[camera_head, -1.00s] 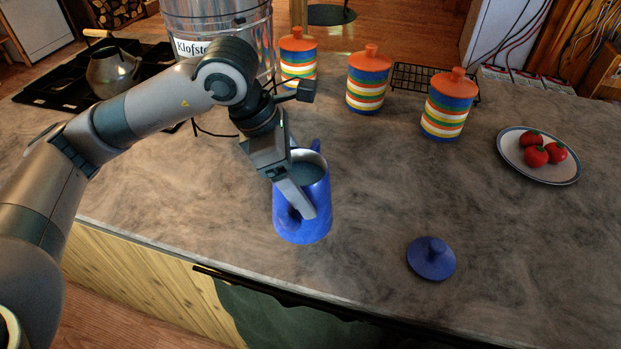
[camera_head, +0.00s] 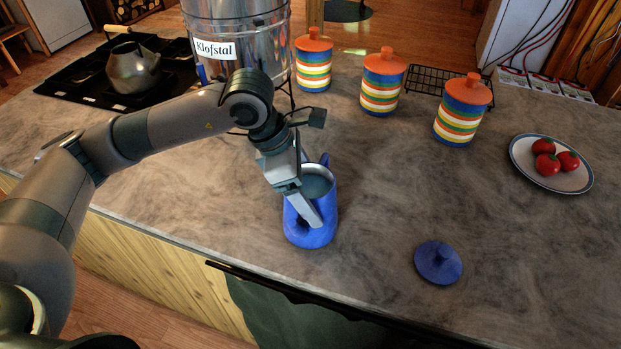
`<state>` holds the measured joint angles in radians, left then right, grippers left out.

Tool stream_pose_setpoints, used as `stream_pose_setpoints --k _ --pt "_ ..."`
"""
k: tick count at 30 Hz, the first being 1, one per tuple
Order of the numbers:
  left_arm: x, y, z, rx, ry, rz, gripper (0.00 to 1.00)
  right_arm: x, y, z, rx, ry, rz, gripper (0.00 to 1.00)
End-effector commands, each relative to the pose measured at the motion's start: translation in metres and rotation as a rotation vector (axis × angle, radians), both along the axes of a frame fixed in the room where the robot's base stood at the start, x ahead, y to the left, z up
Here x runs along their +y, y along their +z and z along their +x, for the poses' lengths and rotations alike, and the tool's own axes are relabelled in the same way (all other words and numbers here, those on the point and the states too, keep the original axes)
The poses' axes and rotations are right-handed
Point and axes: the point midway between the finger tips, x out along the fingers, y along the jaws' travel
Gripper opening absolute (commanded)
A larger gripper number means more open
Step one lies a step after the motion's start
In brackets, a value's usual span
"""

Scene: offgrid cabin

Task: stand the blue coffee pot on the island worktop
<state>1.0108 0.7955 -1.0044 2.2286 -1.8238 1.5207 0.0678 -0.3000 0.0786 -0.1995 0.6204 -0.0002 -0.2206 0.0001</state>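The blue coffee pot (camera_head: 325,220) is upright and lidless at the front of the grey island worktop (camera_head: 400,195), its open top showing a grey-blue inside. I cannot tell whether its base touches the worktop. My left gripper (camera_head: 312,218) reaches down from the upper left, with one finger across the near side of the pot at its handle. It looks shut on the pot there; the other finger is hidden. The blue lid (camera_head: 438,264) lies on the worktop to the right of the pot. My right gripper is not in view.
Three striped jars with orange lids (camera_head: 464,110) stand behind, beside a wire rack (camera_head: 425,80). A plate (camera_head: 522,160) of red fruit is at right. A metal Klofstal urn (camera_head: 235,45) and a kettle (camera_head: 133,68) on a black hob stand at back left. The worktop between is clear.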

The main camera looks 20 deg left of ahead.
Motion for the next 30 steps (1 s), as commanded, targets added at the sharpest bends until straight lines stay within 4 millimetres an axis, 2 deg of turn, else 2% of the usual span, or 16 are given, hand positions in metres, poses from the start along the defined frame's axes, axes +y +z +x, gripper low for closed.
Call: stream_pose_setpoints --k 3,17,18,19,30 --pt "-0.0007 -0.0025 0.0008 -0.005 -0.001 -0.005 0.15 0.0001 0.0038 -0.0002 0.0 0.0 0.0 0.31" --pt "-0.0006 -0.0065 0.0011 -0.006 0.0 -0.004 0.15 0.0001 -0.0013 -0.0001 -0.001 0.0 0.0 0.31" --pt "-0.0001 -0.0076 0.0001 -0.001 0.0 -0.001 0.87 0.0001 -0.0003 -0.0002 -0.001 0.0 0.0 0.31" --pt "-0.0001 -0.0076 0.0001 0.0 0.0 -0.001 0.94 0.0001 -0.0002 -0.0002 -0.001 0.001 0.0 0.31" --pt "0.0 -0.0067 0.0001 0.0 0.0 -0.001 0.96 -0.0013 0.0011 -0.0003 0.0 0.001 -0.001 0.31"
